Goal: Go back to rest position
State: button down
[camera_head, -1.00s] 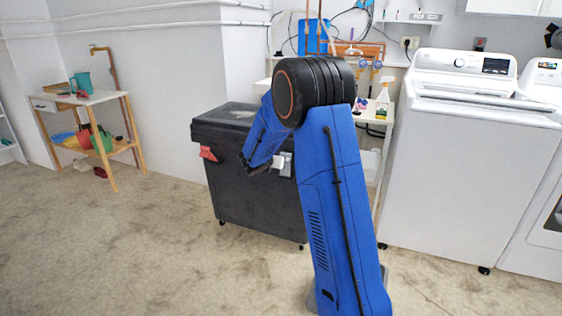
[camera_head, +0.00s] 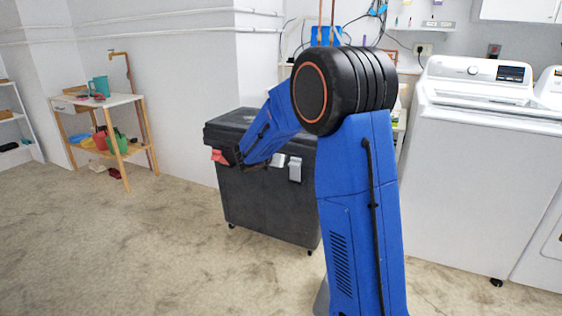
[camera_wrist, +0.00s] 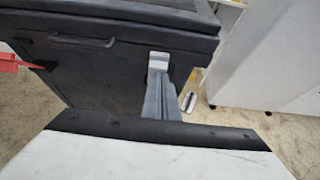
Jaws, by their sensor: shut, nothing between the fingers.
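My gripper (camera_head: 279,160) is at the end of my bent arm, in front of the front face of a large black wheeled bin (camera_head: 265,205). In the wrist view my gripper's grey fingers (camera_wrist: 161,95) are together, with nothing between them. They point toward a pale latch (camera_wrist: 158,61) on the bin's front. I cannot tell whether they touch it. The bin's lid is closed. My forearm and wrist hide part of the bin.
A white washing machine (camera_head: 480,180) stands on the right. A small wooden table (camera_head: 110,102) with several items stands at the left wall. A red piece (camera_head: 219,157) is on the bin's front left. Carpet (camera_head: 120,235) at front left is clear.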

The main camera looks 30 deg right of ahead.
dwell(0.3)
jog(key=s+a+r+m+g+y, duration=0.1)
jog(key=s+r+m+g, duration=0.15)
jog(key=s+m, duration=0.7)
jog(key=s+a+r+m+g+y, duration=0.1)
jog(key=s+a+r+m, duration=0.15)
jog(key=s, duration=1.35)
jog(key=s+a+f+m+y, duration=0.1)
jog(key=s+a+m, duration=0.3)
jog(key=s, duration=0.4)
jog(key=s+a+f+m+y, duration=0.2)
jog(key=s+a+m+y, duration=0.2)
jog(key=s, duration=0.5)
jog(key=s+a+f+m+y, duration=0.2)
jog(key=s+a+m, duration=0.3)
jog(key=s, duration=0.3)
jog(key=shift+s+a+m+y, duration=0.15)
jog(key=shift+a+m+y, duration=0.15)
jog(key=shift+a+y, duration=0.3)
jog(key=shift+d, duration=0.1)
